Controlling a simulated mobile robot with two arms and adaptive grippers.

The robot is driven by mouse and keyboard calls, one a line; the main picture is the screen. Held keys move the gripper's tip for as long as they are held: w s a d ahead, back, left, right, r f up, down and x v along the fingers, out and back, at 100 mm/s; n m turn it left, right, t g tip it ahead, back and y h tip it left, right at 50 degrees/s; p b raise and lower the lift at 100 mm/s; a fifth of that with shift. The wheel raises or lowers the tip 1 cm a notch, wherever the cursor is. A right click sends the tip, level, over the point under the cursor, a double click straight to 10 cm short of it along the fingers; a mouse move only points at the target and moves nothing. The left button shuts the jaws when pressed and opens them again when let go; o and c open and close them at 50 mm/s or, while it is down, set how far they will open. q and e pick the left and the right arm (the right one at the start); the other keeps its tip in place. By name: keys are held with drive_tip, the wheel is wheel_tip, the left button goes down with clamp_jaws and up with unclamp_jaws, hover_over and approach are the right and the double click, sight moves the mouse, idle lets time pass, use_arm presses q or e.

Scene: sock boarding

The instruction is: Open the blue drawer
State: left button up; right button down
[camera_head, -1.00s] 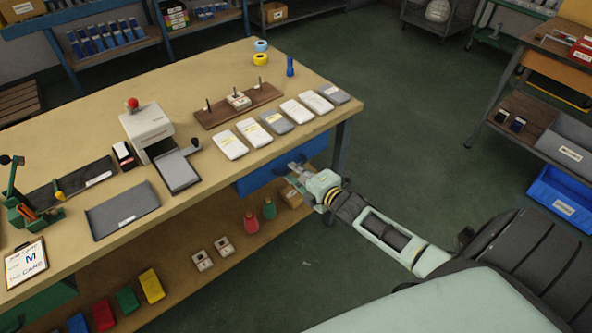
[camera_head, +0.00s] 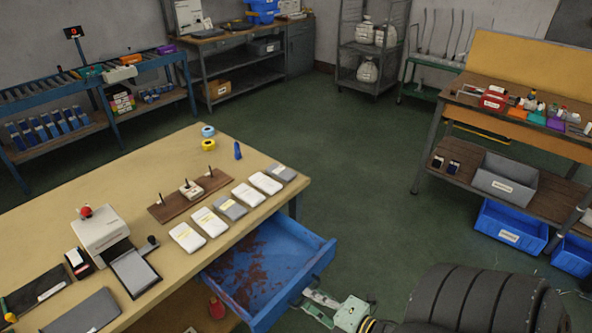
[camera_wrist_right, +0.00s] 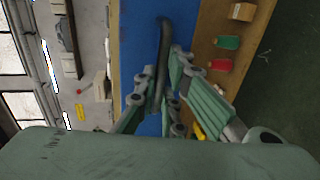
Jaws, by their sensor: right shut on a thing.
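The blue drawer (camera_head: 293,283) is pulled well out from under the front edge of the tan workbench (camera_head: 120,195). Its inside shows reddish-brown stains and looks empty. My right gripper (camera_head: 310,297) is at the drawer's front, shut on the handle. In the right wrist view the fingers (camera_wrist_right: 164,68) close around the dark curved handle (camera_wrist_right: 164,38), with the drawer's blue front (camera_wrist_right: 139,30) behind it. The left gripper is out of view.
White and grey packets (camera_head: 208,220) lie along the bench edge above the drawer. A white machine with a red knob (camera_head: 100,235) stands at left. A red item (camera_head: 216,308) sits on the shelf below. Green floor (camera_head: 350,190) is clear to the right.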

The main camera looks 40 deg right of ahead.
drive_tip(key=shift+v, duration=0.95)
drive_tip(key=c, duration=1.9)
unclamp_jaws()
drive_tip(key=shift+f, duration=0.1)
drive_tip(key=v, duration=1.2)
drive_tip(key=shift+d, duration=0.1)
